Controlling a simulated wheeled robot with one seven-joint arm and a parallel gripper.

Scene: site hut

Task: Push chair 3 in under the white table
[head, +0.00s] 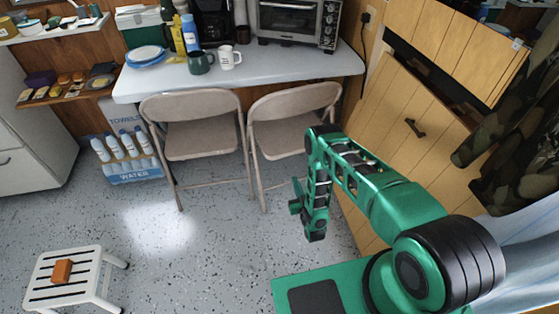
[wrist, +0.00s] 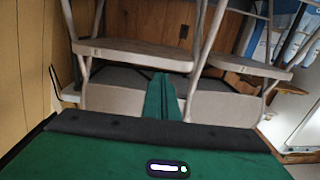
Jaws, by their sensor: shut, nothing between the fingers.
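The white table (head: 265,72) stands against the back wall. Two beige folding chairs stand at its front edge, backs towards me: a left chair (head: 190,104) and a right chair (head: 295,102). I read no number on either, so I cannot tell which is chair 3. My gripper (head: 298,187) is low, in front of the right chair's legs, small in the head view. In the wrist view my gripper (wrist: 162,98) is shut and empty, its fingers pointing between the chairs. That view appears inverted, with the right chair (wrist: 125,102) at left and the left chair (wrist: 225,107) at right.
A white slatted stool (head: 80,265) with an orange block (head: 62,271) stands at front left. Wooden doors (head: 400,130) close off the right side. A water-bottle display (head: 125,150) stands left of the chairs. The speckled floor between stool and chairs is clear.

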